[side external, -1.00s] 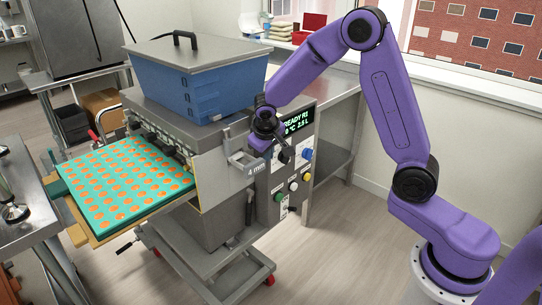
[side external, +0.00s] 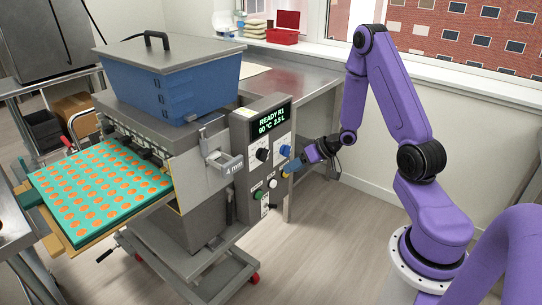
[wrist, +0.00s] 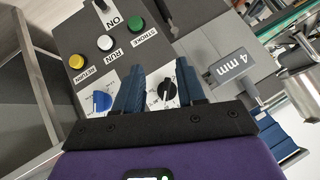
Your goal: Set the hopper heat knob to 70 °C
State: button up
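The control panel's display (side external: 272,125) reads "READY R1" and "90 °C 2.5 L". Below it are a black knob (side external: 262,154) and a blue knob (side external: 285,150), each on a white dial plate; I cannot read which is hopper heat. My gripper (side external: 291,166) is at the panel's right side. In the wrist view my gripper (wrist: 160,76) is open, its two blue fingers apart. The black knob (wrist: 167,89) shows between the fingers, and the blue knob (wrist: 102,101) lies left of the left finger. I cannot tell whether the fingers touch the panel.
Yellow (wrist: 76,61), white (wrist: 105,43) and green (wrist: 136,24) buttons and a black ON switch (wrist: 100,4) share the panel. A metal bracket marked "4 mm" (wrist: 230,69) sticks out beside it. A blue hopper (side external: 170,85) and a mould tray (side external: 100,190) stand left.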

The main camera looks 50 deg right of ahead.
aim_at(263, 155)
jog(key=s+d+r+m+t, duration=0.4)
jog(key=s+d+r+t, duration=0.1)
jog(key=s+t, duration=0.1)
jog(key=x, duration=1.7)
jog(key=shift+a+f, duration=0.35)
jog(key=shift+f, duration=0.15)
grip_shut()
